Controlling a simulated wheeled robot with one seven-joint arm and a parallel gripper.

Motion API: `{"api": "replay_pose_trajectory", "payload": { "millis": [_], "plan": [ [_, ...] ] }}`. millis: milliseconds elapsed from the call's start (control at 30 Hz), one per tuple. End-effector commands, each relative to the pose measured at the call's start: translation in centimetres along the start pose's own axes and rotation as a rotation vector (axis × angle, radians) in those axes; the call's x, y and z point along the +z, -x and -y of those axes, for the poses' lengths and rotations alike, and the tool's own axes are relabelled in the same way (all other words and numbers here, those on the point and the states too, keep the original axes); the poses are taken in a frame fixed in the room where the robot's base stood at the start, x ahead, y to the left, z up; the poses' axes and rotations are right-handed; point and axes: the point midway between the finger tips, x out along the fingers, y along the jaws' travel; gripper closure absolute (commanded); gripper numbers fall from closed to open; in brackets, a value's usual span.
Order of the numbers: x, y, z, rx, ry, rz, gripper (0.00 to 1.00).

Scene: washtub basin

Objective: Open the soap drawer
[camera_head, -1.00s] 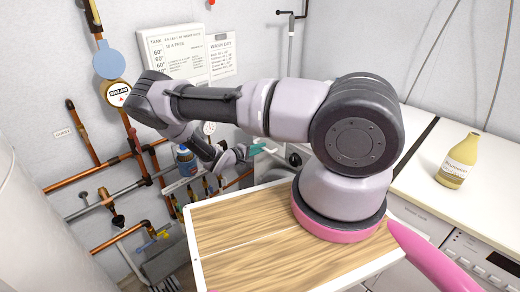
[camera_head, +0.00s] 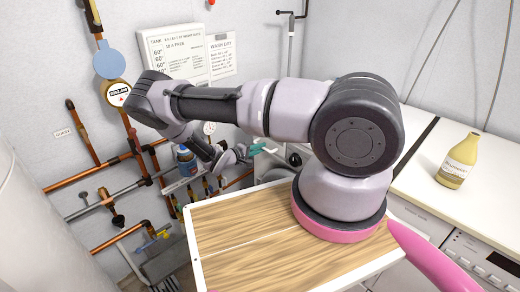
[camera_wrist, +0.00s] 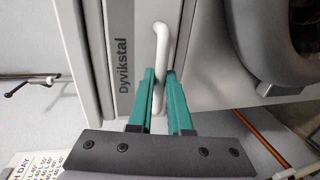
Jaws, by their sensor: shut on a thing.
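The soap drawer front (camera_wrist: 126,20) is a grey panel lettered "Dyvikstal" in the wrist view, with an upright white bar handle (camera_wrist: 162,38) at its right side. My gripper (camera_wrist: 160,76) has two green fingers, one on each side of the handle, and is shut on it. In the head view my gripper (camera_head: 264,148) is small and lies beyond my arm, at the front of a machine. The handle and drawer are too small or hidden there. I cannot tell whether the drawer stands out from the machine.
A dark round door (camera_wrist: 300,40) is right of the handle in the wrist view. Copper pipes (camera_head: 95,176) and a blue bottle (camera_head: 186,160) are left of my gripper in the head view. A yellow bottle (camera_head: 458,161) stands on the white worktop (camera_head: 416,165) at right.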

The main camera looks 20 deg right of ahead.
Motion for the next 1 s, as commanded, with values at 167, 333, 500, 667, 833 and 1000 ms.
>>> {"api": "replay_pose_trajectory", "payload": {
  "millis": [167,333,500,667,833,1000],
  "plan": [
    [0.0,0.0,0.1,-0.001,0.001,0.000,1.00],
    [0.0,0.4,0.1,-0.001,0.001,-0.001,1.00],
    [-0.2,3.8,0.8,-0.003,0.000,-0.006,1.00],
    [-0.2,8.5,1.9,-0.003,0.000,-0.007,1.00],
    [-0.1,12.0,2.6,-0.002,0.001,-0.005,1.00],
    [0.0,13.2,2.8,-0.001,-0.001,-0.001,1.00]
  ]
}}
